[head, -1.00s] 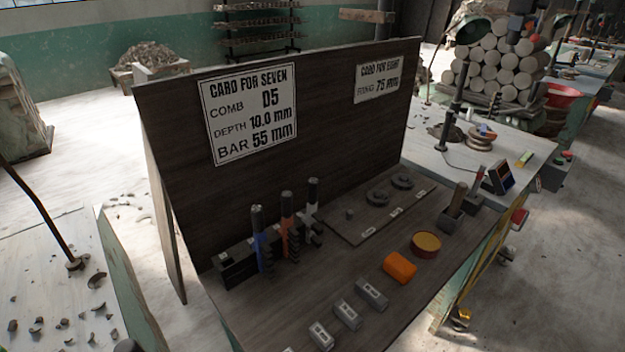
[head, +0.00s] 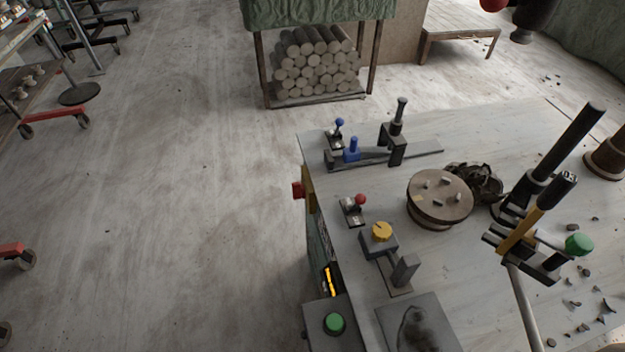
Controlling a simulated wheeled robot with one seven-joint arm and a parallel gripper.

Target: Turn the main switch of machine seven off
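A machine bench (head: 520,140) with a pale top fills the right half of the head view. A red switch-like part (head: 298,190) sticks out from its left side, beside a yellow plate (head: 309,186). It is small and seen edge-on, so I cannot read its setting. A yellow knob (head: 381,231) on a grey block and a green button (head: 334,323) on a grey box are at the near left edge. No machine number is readable, so I cannot tell if this is machine seven. My gripper is not in view.
A rack of clay cylinders (head: 316,66) stands behind. Open floor (head: 180,200) lies left; trolleys stand at the far left.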

